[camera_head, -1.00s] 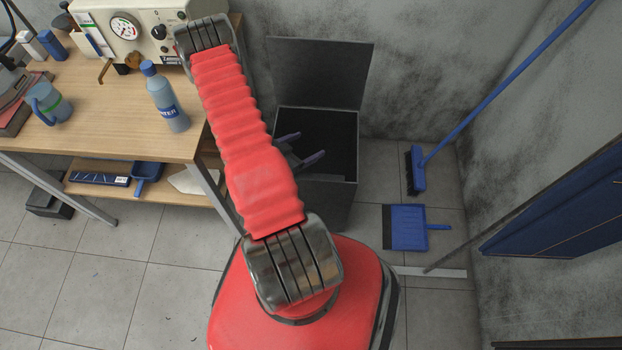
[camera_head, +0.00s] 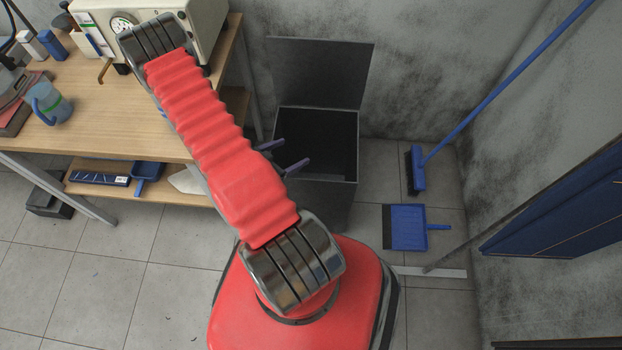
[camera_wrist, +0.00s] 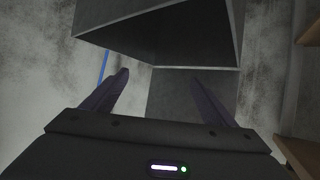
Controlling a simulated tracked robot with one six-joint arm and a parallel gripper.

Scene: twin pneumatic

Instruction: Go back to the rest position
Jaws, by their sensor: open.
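My gripper (camera_head: 284,157) shows in the head view as two dark fingers poking out from behind my red arm, at the left side of the open bin. In the wrist view my gripper (camera_wrist: 163,90) has its two fingers spread wide apart with nothing between them. The rest of the gripper is hidden behind the arm in the head view. My arm slants up and to the left from my red base, over the table's right part.
The dark bin (camera_head: 338,193) has its lid (camera_head: 320,72) raised against the wall. The wooden table (camera_head: 110,120) holds a gauge device (camera_head: 200,25) and a mug (camera_head: 48,103). A blue dustpan (camera_head: 408,228) and broom (camera_head: 418,170) are at the right.

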